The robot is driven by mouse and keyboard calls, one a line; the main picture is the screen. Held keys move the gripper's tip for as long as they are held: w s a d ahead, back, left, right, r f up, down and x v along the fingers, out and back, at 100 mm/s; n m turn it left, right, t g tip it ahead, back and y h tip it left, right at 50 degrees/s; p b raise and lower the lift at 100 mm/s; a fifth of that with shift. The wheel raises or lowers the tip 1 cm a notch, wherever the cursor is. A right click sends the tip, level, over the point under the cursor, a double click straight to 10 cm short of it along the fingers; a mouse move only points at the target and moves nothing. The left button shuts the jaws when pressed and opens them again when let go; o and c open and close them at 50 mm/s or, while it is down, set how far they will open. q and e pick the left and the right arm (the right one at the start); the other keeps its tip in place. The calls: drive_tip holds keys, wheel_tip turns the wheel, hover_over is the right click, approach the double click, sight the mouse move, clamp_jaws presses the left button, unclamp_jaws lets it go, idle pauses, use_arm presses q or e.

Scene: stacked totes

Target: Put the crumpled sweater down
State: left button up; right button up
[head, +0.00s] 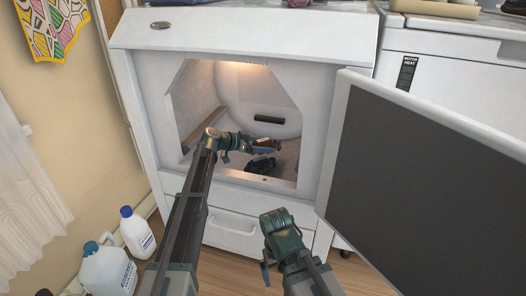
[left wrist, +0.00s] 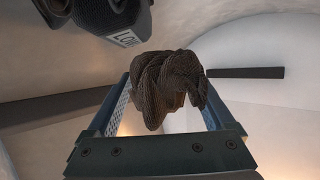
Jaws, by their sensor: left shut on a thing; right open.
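The crumpled sweater is a brown ribbed knit bundle (left wrist: 172,85) between the two fingers of my left gripper (left wrist: 168,105) in the left wrist view. In the head view my left gripper (head: 262,147) reaches through the open front of the white dryer, and the sweater (head: 268,142) shows only as a small brown patch at its fingers. The gripper is shut on it, above the drum floor. My right gripper (head: 276,222) is open and empty, outside, in front of the dryer's lower drawer.
A dark garment (head: 260,166) lies on the drum floor below my left gripper. The dryer door (head: 430,180) stands open at the right. White bottles (head: 137,232) stand on the floor at the left. The dryer's side walls (head: 318,140) frame the opening.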

sight(253, 143)
use_arm(q)
drive_tip(key=o, duration=1.5)
drive_tip(key=shift+o, duration=0.2)
drive_tip(key=shift+a+r, duration=0.1)
drive_tip(key=p+v, duration=0.3)
drive_tip(key=v, duration=0.3)
drive_tip(key=shift+s+a+r, duration=0.2)
drive_tip(key=shift+a, duration=0.05)
drive_tip(key=shift+s+a, duration=0.15)
drive_tip(key=shift+a, duration=0.15)
drive_tip(key=shift+d, duration=0.1)
